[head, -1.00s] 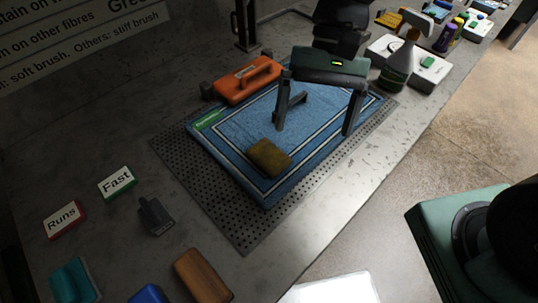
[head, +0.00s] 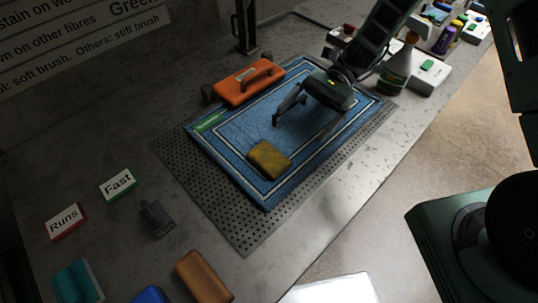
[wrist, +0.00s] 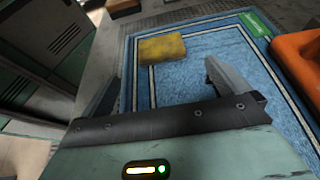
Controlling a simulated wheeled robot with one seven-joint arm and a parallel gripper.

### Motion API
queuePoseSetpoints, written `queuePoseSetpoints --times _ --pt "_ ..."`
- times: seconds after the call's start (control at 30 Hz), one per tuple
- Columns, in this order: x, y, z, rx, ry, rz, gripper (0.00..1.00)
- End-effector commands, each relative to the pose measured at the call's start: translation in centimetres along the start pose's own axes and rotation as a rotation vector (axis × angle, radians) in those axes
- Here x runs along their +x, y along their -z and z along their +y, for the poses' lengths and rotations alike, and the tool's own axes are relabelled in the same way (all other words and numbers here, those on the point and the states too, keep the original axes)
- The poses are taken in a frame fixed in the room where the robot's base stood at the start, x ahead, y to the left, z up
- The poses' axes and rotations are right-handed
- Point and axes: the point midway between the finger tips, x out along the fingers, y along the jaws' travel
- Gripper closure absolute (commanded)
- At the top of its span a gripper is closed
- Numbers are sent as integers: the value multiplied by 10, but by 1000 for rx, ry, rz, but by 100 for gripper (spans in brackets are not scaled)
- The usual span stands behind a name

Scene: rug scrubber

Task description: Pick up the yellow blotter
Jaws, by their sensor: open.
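The yellow blotter (head: 269,159) is a small mustard-coloured block lying flat on the blue rug (head: 230,145), near the rug's front corner. In the wrist view the yellow blotter (wrist: 162,48) lies ahead of the fingers, at the upper middle. My gripper (head: 298,122) is open and empty above the rug, to the right of the blotter and apart from it. In the wrist view my gripper (wrist: 160,85) shows its two fingers spread wide, with only rug between them.
An orange tool with a handle (head: 249,80) stands at the rug's back left edge. A perforated metal mat (head: 240,225) lies under the rug. A spray bottle (head: 397,68) stands at the back right. "Runs" (head: 64,222) and "Fast" (head: 118,185) blocks and a wooden block (head: 203,277) are at the front left.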

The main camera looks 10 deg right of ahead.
Motion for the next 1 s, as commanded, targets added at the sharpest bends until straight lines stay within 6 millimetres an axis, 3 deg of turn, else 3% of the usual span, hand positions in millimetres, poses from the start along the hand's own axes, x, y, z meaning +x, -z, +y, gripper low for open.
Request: queuePoseSetpoints --times 0.2,0.47,0.8,1.0 --pt "40 -2 0 -1 -4 -2 0" --pt "58 -1 0 -2 -3 -1 0" --pt "105 -1 1 -2 -4 -1 0" --pt "111 0 0 -2 -1 1 0"
